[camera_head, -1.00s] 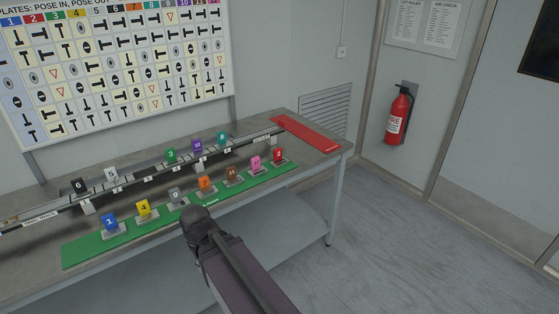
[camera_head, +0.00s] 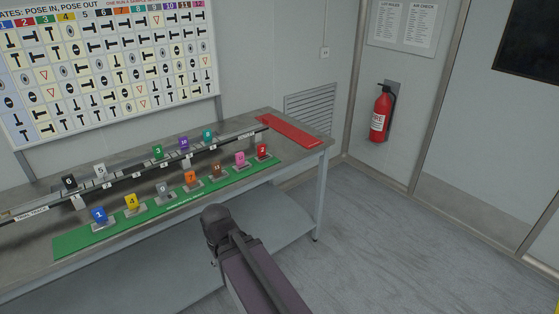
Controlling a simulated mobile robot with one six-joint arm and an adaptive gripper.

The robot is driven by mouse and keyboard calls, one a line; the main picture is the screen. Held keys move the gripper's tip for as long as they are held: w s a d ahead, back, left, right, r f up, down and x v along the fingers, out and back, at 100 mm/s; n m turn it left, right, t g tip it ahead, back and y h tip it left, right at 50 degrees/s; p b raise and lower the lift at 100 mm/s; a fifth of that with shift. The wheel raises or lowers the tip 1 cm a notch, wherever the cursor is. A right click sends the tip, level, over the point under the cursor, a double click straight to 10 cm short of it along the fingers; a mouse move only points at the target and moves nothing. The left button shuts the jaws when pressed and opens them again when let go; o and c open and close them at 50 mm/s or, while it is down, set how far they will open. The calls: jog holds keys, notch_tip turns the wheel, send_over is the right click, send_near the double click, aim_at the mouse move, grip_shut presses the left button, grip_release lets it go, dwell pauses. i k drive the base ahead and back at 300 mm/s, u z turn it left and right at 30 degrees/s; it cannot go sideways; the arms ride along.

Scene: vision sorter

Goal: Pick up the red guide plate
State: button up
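The red guide plate (camera_head: 262,151) stands upright in a small grey base at the far right end of the green mat (camera_head: 75,243), along the front of the workbench. A pink plate (camera_head: 240,158) stands just left of it. My arm reaches up from the bottom of the picture, its dark joint in front of the bench's front edge and apart from the red plate. My gripper's fingers do not show.
Brown, orange, grey, yellow and blue plates stand farther left on the mat. Behind them, a rail on the bench (camera_head: 300,153) carries several more plates. A flat red strip (camera_head: 290,131) lies at the bench's right end. Floor to the right is clear.

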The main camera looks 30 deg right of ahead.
aim_at(262, 157)
jog(key=z, duration=0.4)
jog(key=k, duration=1)
jog(key=z, duration=0.75)
jog(key=i, duration=1.25)
jog(key=u, duration=0.35)
jog(key=i, duration=0.9)
jog(key=u, duration=0.4)
